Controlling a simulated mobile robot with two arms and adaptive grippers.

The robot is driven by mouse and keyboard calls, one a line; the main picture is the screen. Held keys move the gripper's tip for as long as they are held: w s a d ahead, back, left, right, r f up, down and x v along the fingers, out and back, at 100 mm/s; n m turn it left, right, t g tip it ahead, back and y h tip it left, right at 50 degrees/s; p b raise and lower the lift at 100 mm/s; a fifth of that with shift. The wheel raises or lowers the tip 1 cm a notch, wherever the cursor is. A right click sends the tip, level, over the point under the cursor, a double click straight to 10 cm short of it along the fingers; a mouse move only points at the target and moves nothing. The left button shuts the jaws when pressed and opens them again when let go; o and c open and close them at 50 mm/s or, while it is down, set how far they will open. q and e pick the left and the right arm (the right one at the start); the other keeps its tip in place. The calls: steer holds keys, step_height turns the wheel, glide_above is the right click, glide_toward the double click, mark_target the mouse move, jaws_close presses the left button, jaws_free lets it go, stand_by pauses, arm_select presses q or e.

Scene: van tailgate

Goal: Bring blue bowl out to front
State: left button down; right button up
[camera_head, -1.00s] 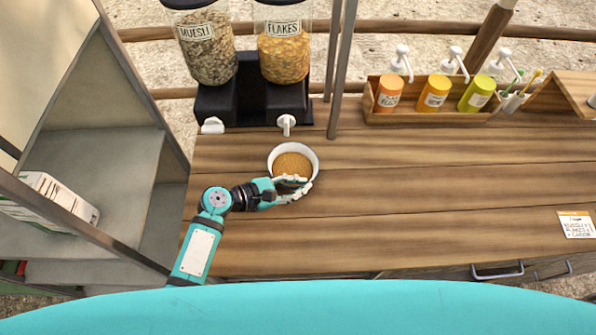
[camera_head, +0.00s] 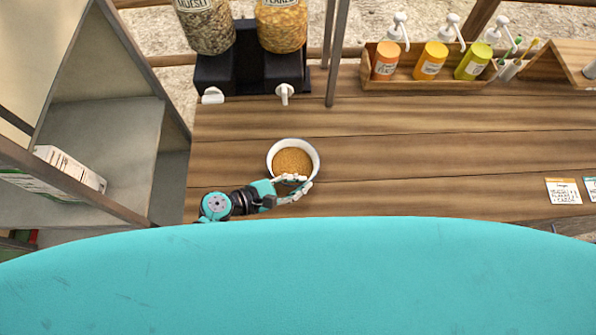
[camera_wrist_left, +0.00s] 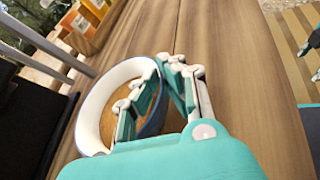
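The bowl (camera_head: 317,160) is white inside with a bluish outer rim and holds brown flakes. It is upright at the counter's front left, and I cannot tell whether it touches the wood. My left gripper (camera_head: 306,184) is at its front right wall. In the left wrist view the fingers (camera_wrist_left: 172,62) straddle the bowl's wall (camera_wrist_left: 98,105), one inside and one outside, closed on it. A dark and teal part with white tips, likely my right gripper (camera_wrist_left: 312,58), is cut off at that view's right edge.
Muesli (camera_head: 207,25) and flakes (camera_head: 281,28) dispensers stand behind the bowl on a black base. A grey shelf unit (camera_head: 105,140) is at the left. The wooden counter (camera_head: 430,150) right of the bowl is clear.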

arm_select(q)
steer(key=shift+s, duration=0.25)
steer(key=c, duration=1.4)
jaws_free()
steer(key=shift+a, duration=0.1)
steer(key=v, duration=1.2)
